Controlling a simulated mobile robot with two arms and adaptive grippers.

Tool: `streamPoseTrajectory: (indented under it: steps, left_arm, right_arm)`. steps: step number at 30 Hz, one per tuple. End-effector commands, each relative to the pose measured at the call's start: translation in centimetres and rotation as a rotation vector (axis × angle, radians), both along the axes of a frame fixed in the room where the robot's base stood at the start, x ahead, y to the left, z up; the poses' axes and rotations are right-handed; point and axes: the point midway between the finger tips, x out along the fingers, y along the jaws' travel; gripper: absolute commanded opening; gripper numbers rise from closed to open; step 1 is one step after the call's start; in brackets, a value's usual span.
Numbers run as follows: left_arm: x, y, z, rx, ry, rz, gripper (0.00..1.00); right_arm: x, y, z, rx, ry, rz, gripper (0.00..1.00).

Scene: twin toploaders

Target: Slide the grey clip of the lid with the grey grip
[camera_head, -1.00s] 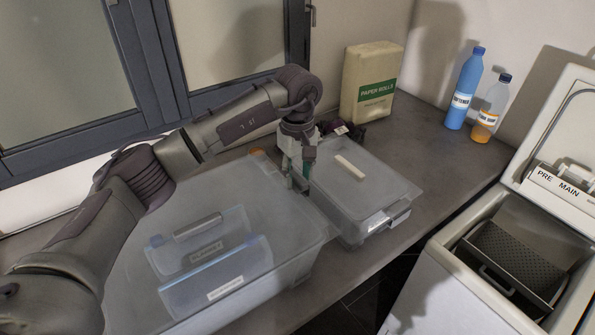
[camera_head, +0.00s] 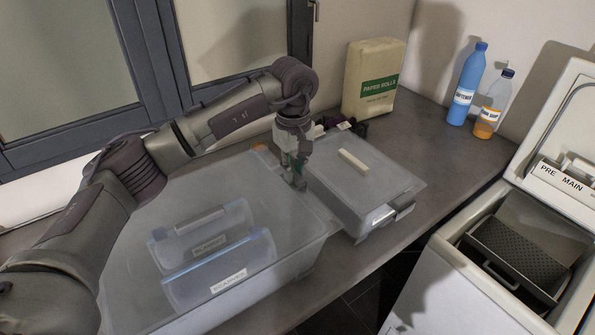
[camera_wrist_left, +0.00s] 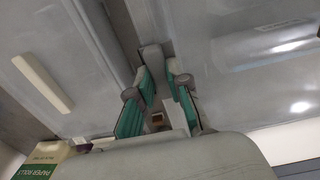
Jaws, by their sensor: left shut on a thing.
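The smaller clear box stands right of centre in the head view, under a translucent grey lid (camera_head: 385,178) with a pale bar-shaped grip (camera_head: 353,161) on top. The grip also shows in the left wrist view (camera_wrist_left: 42,82). A latch (camera_head: 381,216) shows below the lid's front edge. My left gripper (camera_head: 298,182) points down at the gap between this box and the larger bin. In the left wrist view its green-padded fingers (camera_wrist_left: 158,95) are close around a narrow grey piece (camera_wrist_left: 152,57), apparently the clip; the contact is partly hidden. My right gripper is out of view.
The large translucent bin (camera_head: 305,250), holding labelled blue-edged packs (camera_head: 218,270), stands directly left. Behind are dark items (camera_head: 345,126) and a paper rolls pack (camera_head: 383,70). Two bottles (camera_head: 466,90) stand back right. An open toploader (camera_head: 440,265) is at right. Bare worktop (camera_head: 450,165) lies between.

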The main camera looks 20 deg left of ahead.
Motion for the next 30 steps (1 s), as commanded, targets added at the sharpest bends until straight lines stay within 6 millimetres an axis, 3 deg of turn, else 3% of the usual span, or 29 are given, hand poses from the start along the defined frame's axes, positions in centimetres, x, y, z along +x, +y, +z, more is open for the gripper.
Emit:
streamPoseTrajectory:
  steps: [4, 5, 9, 10, 21, 30]
  left_arm:
    - [-0.1, 0.1, -0.1, 0.005, 0.008, 0.001, 0.00]
    - [-0.1, 0.1, -0.1, 0.005, 0.008, 0.001, 0.19]
    - [-0.1, 0.1, -0.1, 0.004, 0.007, 0.001, 0.42]
    - [-0.1, 0.1, -0.1, 0.004, 0.007, 0.001, 0.44]
    - [0.0, 0.1, 0.6, 0.003, 0.004, 0.001, 0.44]
    - [0.0, 0.1, 6.4, 0.002, 0.001, 0.001, 0.44]
  right_arm:
    - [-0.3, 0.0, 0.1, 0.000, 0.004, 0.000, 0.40]
    - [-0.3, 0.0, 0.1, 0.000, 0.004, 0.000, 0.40]
    - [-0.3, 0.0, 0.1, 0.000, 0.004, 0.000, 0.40]
    - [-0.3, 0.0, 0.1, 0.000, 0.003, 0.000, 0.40]
    - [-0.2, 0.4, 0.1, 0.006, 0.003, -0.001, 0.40]
    - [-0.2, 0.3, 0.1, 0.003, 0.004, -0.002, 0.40]
